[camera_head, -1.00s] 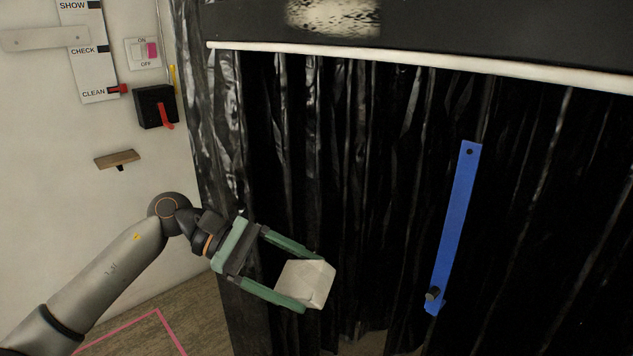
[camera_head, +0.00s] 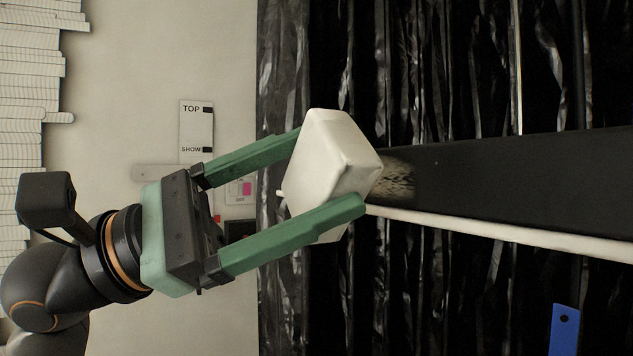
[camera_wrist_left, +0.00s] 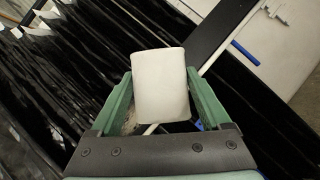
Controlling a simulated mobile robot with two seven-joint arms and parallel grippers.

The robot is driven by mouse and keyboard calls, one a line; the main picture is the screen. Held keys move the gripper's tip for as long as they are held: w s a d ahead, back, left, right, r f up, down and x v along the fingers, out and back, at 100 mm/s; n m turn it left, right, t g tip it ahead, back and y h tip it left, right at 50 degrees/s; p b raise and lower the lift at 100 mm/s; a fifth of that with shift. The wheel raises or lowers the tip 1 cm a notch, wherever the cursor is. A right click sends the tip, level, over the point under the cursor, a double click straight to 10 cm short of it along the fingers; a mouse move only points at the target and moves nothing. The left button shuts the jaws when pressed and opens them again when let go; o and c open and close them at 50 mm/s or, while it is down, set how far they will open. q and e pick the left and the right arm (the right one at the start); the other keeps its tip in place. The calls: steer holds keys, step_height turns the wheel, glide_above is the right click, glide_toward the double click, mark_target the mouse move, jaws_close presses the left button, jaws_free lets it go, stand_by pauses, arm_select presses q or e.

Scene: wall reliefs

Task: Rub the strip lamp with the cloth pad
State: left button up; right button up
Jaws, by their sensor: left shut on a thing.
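The cloth pad (camera_head: 328,158) is a white, block-shaped pad. My left gripper (camera_head: 333,173) is shut on it, with a green finger on each side; the pad also shows between the fingers in the left wrist view (camera_wrist_left: 160,85). The strip lamp (camera_head: 500,229) is a long thin white bar along the lower edge of a dark beam. The pad overlaps the lamp's left part in the head view and hides some of it. I cannot tell whether pad and lamp touch. My right gripper is not in view.
The dark beam (camera_head: 520,180) bears a pale speckled patch (camera_head: 397,178) just right of the pad. Black glossy strip curtains (camera_head: 440,90) hang behind. A blue bar (camera_head: 564,330) is at lower right. A label board (camera_head: 196,130) is on the pale wall at left.

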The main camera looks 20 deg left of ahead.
arm_select(q)
steer(key=w+d, duration=0.1)
steer(key=w+d+p, duration=0.1)
steer(key=shift+w+r, duration=0.1)
steer(key=shift+w, duration=0.3)
steer(key=shift+w+d+p, duration=0.55)
steer(key=shift+w+d, duration=0.15)
steer(key=shift+w, duration=0.15)
steer(key=shift+w+d, duration=0.55)
steer(key=shift+w, duration=0.15)
